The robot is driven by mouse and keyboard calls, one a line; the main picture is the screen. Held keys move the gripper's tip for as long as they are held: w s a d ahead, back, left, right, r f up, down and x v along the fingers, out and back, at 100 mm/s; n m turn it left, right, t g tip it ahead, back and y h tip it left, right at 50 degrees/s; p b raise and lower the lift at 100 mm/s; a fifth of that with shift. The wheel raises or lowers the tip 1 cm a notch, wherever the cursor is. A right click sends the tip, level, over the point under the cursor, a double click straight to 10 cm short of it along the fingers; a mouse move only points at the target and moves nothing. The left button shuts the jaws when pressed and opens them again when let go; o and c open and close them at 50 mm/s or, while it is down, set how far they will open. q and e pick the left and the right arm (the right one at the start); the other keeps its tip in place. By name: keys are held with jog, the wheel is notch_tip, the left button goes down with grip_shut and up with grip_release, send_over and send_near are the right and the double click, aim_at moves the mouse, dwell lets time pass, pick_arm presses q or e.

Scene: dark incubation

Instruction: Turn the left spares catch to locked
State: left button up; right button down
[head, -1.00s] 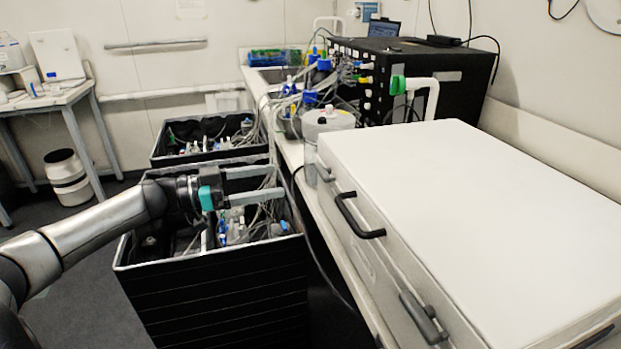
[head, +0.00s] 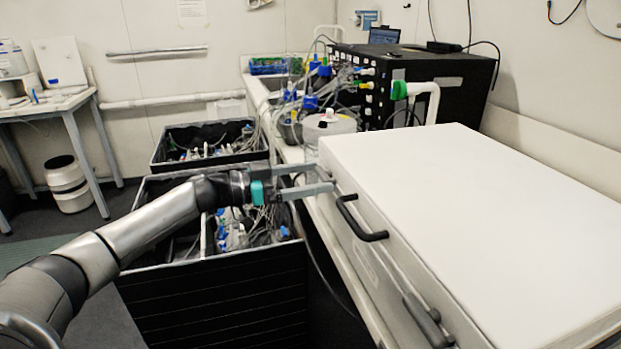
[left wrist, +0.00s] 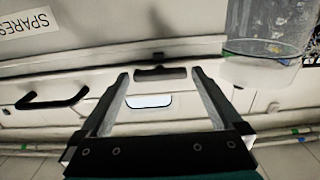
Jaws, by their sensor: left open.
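The white spares case (head: 480,210) lies on the bench at the right in the head view. Its label reads SPARES (left wrist: 24,24) in the left wrist view. My left gripper (head: 329,176) is open and empty, its fingers pointing at the far end of the case front. In the left wrist view a dark catch (left wrist: 160,73) shows between the fingertips, above a pale plate (left wrist: 150,101). I cannot tell whether the fingers touch it or how it is turned. In the head view the gripper hides this spot. Another grey catch (head: 424,320) is at the near end.
A black carrying handle (head: 360,220) sticks out beside the gripper; it also shows in the left wrist view (left wrist: 52,98). A clear jar (head: 328,125) stands just beyond the case. Black bins (head: 215,290) with tubing lie under my left arm.

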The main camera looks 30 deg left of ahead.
pick_arm(q)
jog(key=shift+c, duration=0.2)
jog(key=c, duration=1)
jog(key=shift+c, duration=0.2)
